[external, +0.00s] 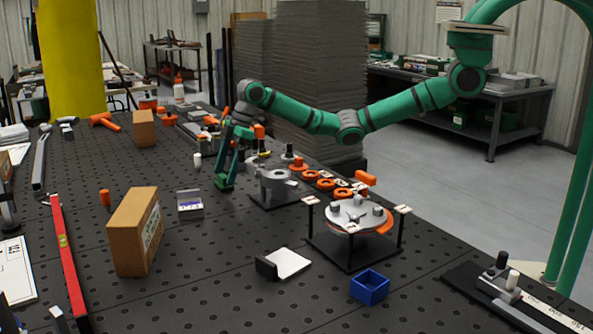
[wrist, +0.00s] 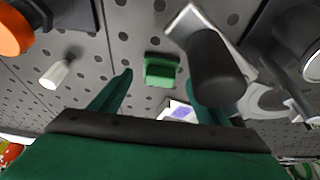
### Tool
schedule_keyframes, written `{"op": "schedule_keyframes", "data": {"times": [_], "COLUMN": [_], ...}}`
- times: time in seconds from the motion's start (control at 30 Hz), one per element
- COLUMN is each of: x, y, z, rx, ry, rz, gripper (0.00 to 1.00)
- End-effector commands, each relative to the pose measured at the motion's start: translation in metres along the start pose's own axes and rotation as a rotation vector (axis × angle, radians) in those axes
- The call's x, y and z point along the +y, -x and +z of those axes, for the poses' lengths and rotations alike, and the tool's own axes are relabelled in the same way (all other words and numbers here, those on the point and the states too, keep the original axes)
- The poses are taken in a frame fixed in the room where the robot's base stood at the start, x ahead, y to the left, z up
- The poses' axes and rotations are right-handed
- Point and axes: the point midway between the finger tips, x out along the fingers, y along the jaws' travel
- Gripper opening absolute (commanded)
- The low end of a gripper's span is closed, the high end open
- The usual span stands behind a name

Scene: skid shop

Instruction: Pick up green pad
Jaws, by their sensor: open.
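The green pad (wrist: 162,70) is a small green block on the dark perforated table, near the middle of the wrist view. My gripper (wrist: 159,80) is open, with its green fingers to the left and right of the pad in that view. Nothing shows between the fingers as held. A black cylinder hides part of the right finger. In the external view my gripper (external: 226,180) points down low over the table, left of a grey round fixture. There I cannot tell the pad apart from my green fingers.
The black cylinder (wrist: 216,68) on a pale plate stands close on the right. A white peg (wrist: 55,75) and an orange-topped part (wrist: 14,32) are on the left. A grey round fixture (external: 275,183) stands beside my gripper. A cardboard box (external: 134,232) stands nearer the camera.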

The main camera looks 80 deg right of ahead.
Motion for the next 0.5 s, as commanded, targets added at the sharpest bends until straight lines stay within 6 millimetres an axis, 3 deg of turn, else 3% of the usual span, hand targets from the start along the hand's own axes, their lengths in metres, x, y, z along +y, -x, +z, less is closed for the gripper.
{"op": "schedule_keyframes", "data": {"times": [0.2,0.47,0.5], "x": [0.000,0.000,0.000], "y": [-0.024,-0.027,-0.027], "z": [-0.001,-0.001,-0.001], "rx": [0.000,0.001,0.001], "ry": [0.000,0.000,0.000], "rz": [0.000,0.000,0.000], "gripper": [0.69,0.69,0.64]}}
